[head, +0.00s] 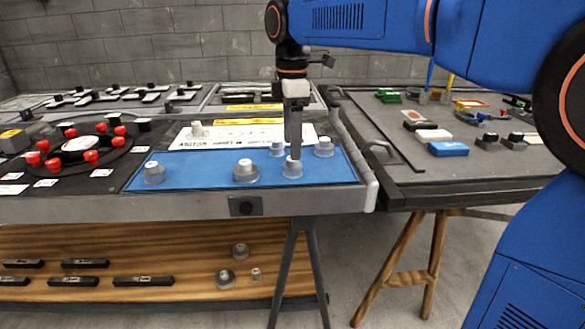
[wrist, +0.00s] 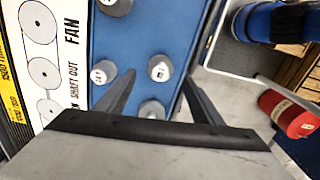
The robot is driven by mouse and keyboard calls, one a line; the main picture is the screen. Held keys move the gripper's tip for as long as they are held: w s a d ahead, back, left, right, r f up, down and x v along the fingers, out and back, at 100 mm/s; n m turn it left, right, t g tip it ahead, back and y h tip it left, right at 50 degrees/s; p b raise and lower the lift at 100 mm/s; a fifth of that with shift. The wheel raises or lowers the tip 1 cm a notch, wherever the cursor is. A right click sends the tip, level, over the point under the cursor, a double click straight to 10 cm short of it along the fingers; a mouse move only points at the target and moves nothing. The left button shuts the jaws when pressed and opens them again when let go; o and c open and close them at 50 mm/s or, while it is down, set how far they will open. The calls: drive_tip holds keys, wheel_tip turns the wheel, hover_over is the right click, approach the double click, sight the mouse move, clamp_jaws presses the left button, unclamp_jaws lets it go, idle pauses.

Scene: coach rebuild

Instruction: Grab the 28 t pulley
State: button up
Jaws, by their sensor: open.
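Several grey pulleys with pale tops stand on the blue mat (head: 205,178): a large one (head: 246,172), one at the left (head: 154,173), one at the front right (head: 292,170), and two behind (head: 277,149) (head: 324,148). My gripper (head: 293,154) points down directly above the front right pulley, open. In the wrist view, one pulley (wrist: 160,68) shows between the fingertips (wrist: 159,77), with others at the left (wrist: 103,72) and below (wrist: 152,109). Their top labels are too small to read surely, so I cannot tell which is 28 t.
A white printed board (head: 230,134) with another pulley (head: 197,130) lies behind the mat. A rotary rack with red knobs (head: 80,145) is at the left. A second table (head: 400,150) with parts stands right. More pulleys (head: 225,278) sit on the lower wooden shelf.

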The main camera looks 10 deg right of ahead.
sight(293, 166)
drive_tip(key=shift+d+f, duration=0.1)
drive_tip(key=shift+f, duration=2.95)
drive_tip(key=shift+c, duration=0.6)
drive_tip(key=c, duration=1.1)
